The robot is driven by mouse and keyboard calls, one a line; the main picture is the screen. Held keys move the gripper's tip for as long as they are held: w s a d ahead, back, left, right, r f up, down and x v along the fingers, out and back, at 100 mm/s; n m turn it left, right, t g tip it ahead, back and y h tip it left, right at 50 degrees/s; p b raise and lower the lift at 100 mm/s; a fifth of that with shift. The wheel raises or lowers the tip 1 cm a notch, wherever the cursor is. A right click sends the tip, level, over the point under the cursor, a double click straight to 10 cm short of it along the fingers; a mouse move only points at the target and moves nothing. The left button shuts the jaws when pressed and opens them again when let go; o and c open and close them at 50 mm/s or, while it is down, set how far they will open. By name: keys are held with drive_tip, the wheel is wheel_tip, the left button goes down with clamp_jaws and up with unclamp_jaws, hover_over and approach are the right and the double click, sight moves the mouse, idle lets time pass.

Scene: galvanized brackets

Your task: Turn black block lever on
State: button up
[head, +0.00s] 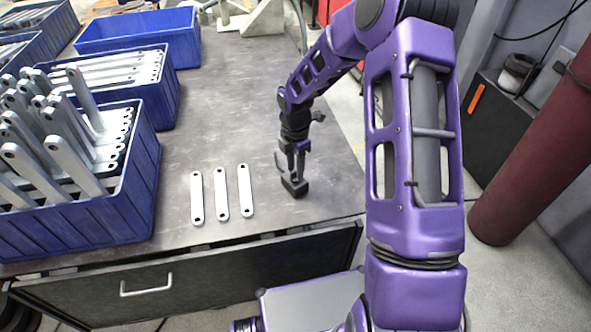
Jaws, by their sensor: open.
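A small black block (294,188) sits on the grey table top, right of three loose brackets and near the table's right side. My gripper (291,163) points down directly over the block, with its fingers open. The fingertips are at or just above the block, and I cannot tell whether they touch it. The block's lever is not clearly distinguishable from the grey fingers, so its position cannot be read.
Three flat galvanized brackets (221,193) lie side by side on the table (240,100). Blue crates of brackets (130,190) fill the left side. A drawer with a handle (146,288) is under the front edge. A dark red cylinder (535,150) stands at the right.

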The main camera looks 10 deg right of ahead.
drive_tip(key=shift+f, duration=0.25)
clamp_jaws()
